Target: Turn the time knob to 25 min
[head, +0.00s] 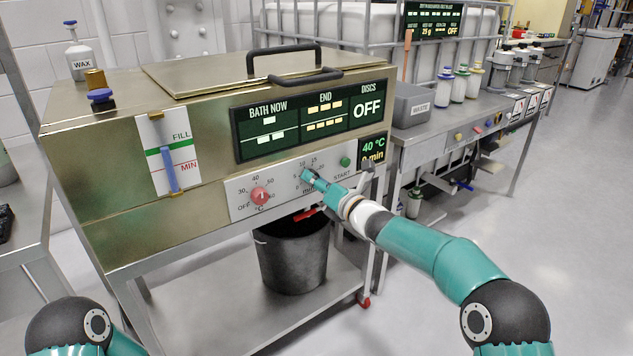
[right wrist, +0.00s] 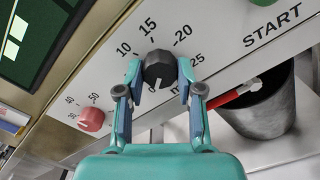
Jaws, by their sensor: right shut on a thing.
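The time knob (right wrist: 160,66) is black and round, on the pale control panel (right wrist: 112,62) of the metal bath. Its dial shows 10, 15, 20 and 25 around it. A light mark on the knob faces the lower side, near the 0. My right gripper (right wrist: 160,74) is shut on the knob, with one finger on each side. In the head view my right gripper (head: 308,175) covers most of the knob. The small display (head: 373,150) beside the panel reads 40 °C and 0 min. My left gripper is out of view.
A red temperature knob (head: 261,196) is left of the time knob, and a green START button (head: 345,161) is to its right. A dark bucket (head: 291,257) stands below on the shelf. The large display (head: 308,119) above reads OFF. A level gauge (head: 168,152) is at the left.

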